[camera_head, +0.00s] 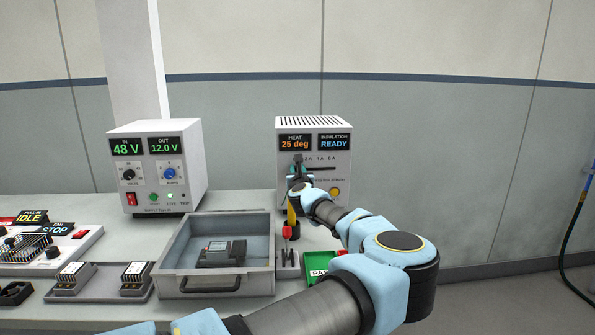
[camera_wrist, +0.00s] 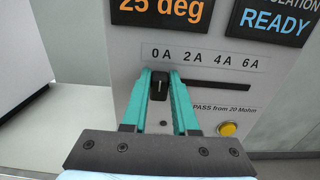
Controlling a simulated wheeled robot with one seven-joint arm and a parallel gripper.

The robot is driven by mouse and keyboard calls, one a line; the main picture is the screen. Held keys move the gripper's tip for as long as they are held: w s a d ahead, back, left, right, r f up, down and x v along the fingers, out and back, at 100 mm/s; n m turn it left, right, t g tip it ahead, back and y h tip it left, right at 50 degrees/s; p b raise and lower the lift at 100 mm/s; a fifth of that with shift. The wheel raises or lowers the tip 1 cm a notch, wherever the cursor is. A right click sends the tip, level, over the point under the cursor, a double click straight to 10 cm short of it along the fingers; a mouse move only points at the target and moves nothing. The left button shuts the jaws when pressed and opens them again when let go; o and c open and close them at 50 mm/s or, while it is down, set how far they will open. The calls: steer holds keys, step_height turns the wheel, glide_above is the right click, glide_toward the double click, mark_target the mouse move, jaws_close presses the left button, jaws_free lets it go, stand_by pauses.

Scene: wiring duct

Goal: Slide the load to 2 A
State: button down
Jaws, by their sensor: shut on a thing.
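The load slider's black knob (camera_wrist: 159,86) sits at the left end of its slot (camera_wrist: 222,88), under the 0 A mark of the scale (camera_wrist: 205,58). The 2 A mark is the next to its right, followed by 4 A and 6 A. My gripper (camera_wrist: 163,76) is shut on the knob, with one teal finger on each side of it. In the head view my gripper (camera_head: 298,161) is at the front of the white load unit (camera_head: 313,124) and hides the knob. The unit's displays read 25 deg and READY.
A yellow button (camera_wrist: 228,129) is below the slot. A white power supply (camera_head: 157,167) reading 48 V and 12.0 V stands to the left. A grey drawer (camera_head: 226,285) holding a dark module, a red-topped part (camera_head: 287,233) and a green tray (camera_head: 321,271) are in front.

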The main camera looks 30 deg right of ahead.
mark_target(308, 165)
steer(key=d+b, duration=0.1)
steer(key=s+d+b, duration=0.1)
steer(key=d+b, duration=0.1)
steer(key=b, duration=0.1)
steer(key=shift+s+d, duration=0.3)
steer(key=shift+s, duration=0.05)
steer(key=c, duration=0.7)
jaws_free()
steer(key=shift+s, duration=0.1)
